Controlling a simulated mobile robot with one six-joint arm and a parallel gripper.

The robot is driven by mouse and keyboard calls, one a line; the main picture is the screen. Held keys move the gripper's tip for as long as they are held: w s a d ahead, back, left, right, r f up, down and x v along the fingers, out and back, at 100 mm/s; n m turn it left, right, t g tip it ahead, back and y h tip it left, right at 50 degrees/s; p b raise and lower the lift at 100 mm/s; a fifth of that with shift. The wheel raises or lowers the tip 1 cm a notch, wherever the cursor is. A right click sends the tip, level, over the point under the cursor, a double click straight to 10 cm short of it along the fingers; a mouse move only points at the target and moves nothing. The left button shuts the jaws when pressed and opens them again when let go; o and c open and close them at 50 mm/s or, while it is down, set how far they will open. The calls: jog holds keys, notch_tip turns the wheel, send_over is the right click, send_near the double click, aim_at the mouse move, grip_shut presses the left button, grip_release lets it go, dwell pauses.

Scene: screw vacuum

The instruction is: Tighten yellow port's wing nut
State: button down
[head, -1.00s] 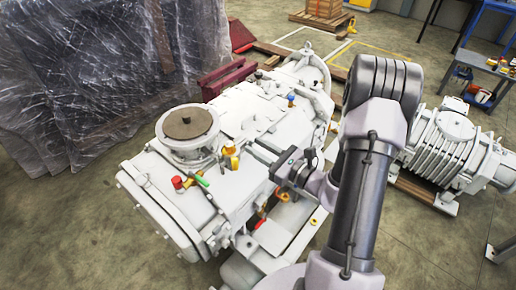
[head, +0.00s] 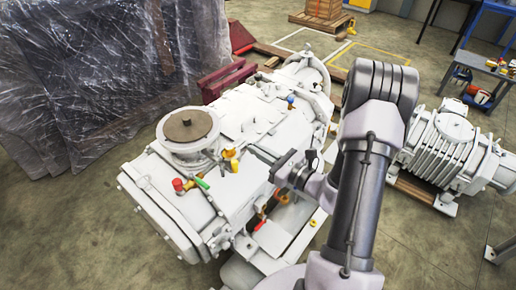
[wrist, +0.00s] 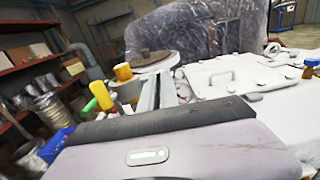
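A yellow fitting (head: 230,160) stands on the near side of the white machine, beside the round brown-topped flange (head: 188,124). In the wrist view, a yellow cap (wrist: 123,72) stands just left of the fingers. I cannot make out the wing nut's separate shape. My gripper (head: 257,152) points left toward the yellow fitting, its fingertips close to its right. In the wrist view my gripper (wrist: 158,80) shows narrow fingers reaching forward; their gap is unclear. I see nothing clearly held. Whether they touch the fitting cannot be told.
A green handle (head: 201,183) and red cap (head: 178,184) are left of the yellow fitting. A blue-topped fitting (head: 291,101) stands farther back. An orange ring-shaped part (head: 262,208) is below my gripper. A plastic-wrapped load (head: 90,80) stands behind left.

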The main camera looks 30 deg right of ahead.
jog(key=m+p, duration=0.4)
jog(key=m, duration=0.3)
jog(key=f+m+p, duration=0.1)
jog(key=m+p, duration=0.3)
jog(key=m, duration=0.4)
jog(key=m+p, duration=0.4)
jog(key=m, duration=0.4)
jog(key=shift+w+d+f, duration=0.15)
jog(key=shift+d+f, duration=0.05)
jog(key=shift+d, duration=0.15)
jog(key=shift+m, duration=0.3)
jog(key=c, duration=1.6)
grip_release()
jog(key=v, duration=1.7)
jog(key=shift+s+p, duration=0.2)
jog(key=shift+p, duration=0.15)
